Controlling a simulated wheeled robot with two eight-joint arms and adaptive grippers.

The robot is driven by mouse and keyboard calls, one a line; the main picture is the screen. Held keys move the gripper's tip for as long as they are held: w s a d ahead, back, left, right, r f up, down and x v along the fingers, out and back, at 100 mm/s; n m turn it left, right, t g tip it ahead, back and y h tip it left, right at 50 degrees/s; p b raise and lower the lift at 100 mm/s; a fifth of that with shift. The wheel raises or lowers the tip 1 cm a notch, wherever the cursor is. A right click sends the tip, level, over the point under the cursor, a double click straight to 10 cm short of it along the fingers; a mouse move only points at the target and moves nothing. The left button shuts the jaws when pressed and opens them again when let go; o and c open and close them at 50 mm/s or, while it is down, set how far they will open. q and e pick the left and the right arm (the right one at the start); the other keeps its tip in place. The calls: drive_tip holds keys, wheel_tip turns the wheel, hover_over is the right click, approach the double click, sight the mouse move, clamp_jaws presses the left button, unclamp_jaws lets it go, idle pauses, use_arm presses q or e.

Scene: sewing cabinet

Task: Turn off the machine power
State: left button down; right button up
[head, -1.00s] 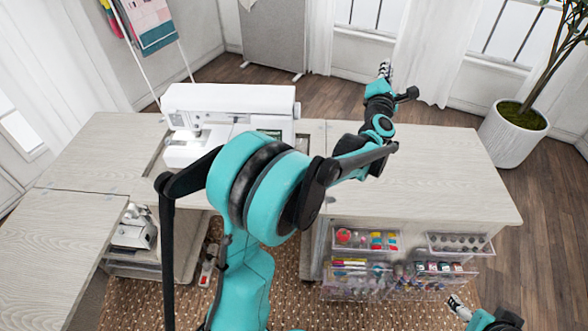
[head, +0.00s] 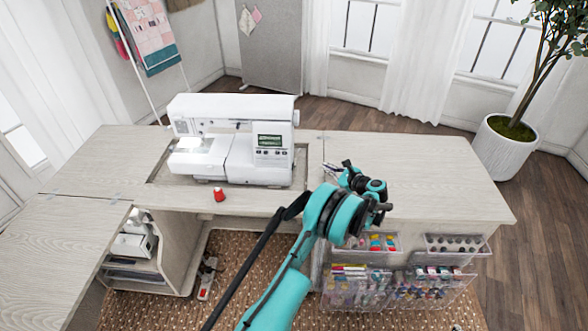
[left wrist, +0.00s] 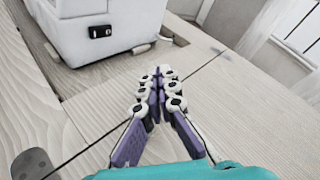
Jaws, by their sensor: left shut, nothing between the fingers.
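The white sewing machine (head: 235,140) sits in the recess of the cabinet top, its display facing me. Its right side shows in the left wrist view (left wrist: 75,30), with a small black switch panel (left wrist: 100,32) low on it. Whether the switch is on or off is too small to tell. My left gripper (head: 332,170) is over the tabletop just right of the machine, partly hidden by my wrist. In the left wrist view its fingers (left wrist: 158,74) are together and empty, apart from the machine and to the right of the switch panel. My right gripper is not clearly seen.
A red thread spool (head: 219,194) stands in front of the machine. The right tabletop (head: 440,170) is clear. Clear organizers (head: 400,288) hang on the cabinet front.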

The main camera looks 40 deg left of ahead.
sight(293, 166)
use_arm(q)
drive_tip(key=shift+s+f, duration=0.15)
drive_tip(key=shift+f, duration=0.25)
drive_tip(key=shift+s+a+p, duration=0.15)
drive_tip(key=shift+s+a, duration=0.45)
drive_tip(key=shift+a, duration=0.75)
drive_tip(key=shift+s+a+p, duration=0.2)
drive_tip(key=shift+s+a, duration=0.4)
drive_tip(key=shift+a, duration=0.7)
drive_tip(key=shift+s+a+p, duration=0.15)
drive_tip(key=shift+s+a, duration=0.45)
drive_tip(key=shift+a, duration=0.75)
drive_tip(key=shift+s+a, duration=0.1)
drive_tip(key=shift+s+a+r, duration=0.1)
drive_tip(key=shift+a, duration=0.15)
